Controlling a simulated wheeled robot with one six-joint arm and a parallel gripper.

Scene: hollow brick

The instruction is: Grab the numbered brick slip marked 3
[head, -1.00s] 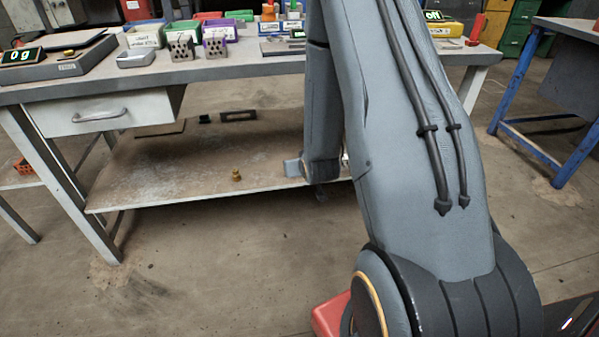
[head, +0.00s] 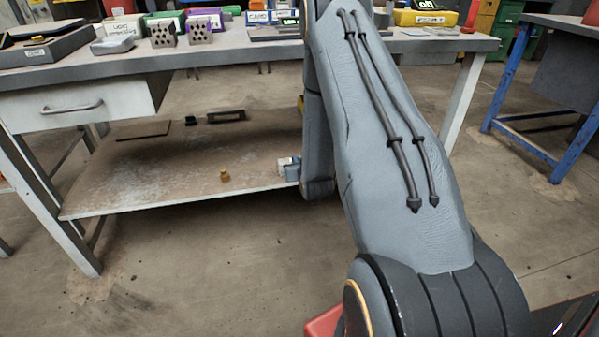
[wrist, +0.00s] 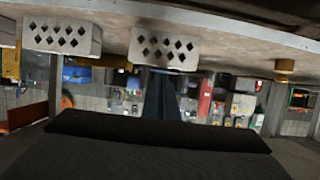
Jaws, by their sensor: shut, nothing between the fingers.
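I cannot make out a brick slip marked 3 in either view. The wrist view looks upside down. My gripper (wrist: 160,130) appears as a broad dark shape along the bottom of the wrist view, shut and empty, apart from the bricks. In the head view my arm hides the gripper and part of the lower shelf (head: 150,200).
The workbench top (head: 250,55) above carries two grey hollow bricks (head: 162,33) (head: 199,29), boxes and a scale. A blue-legged table (head: 500,80) is at right. Floor in front is clear.

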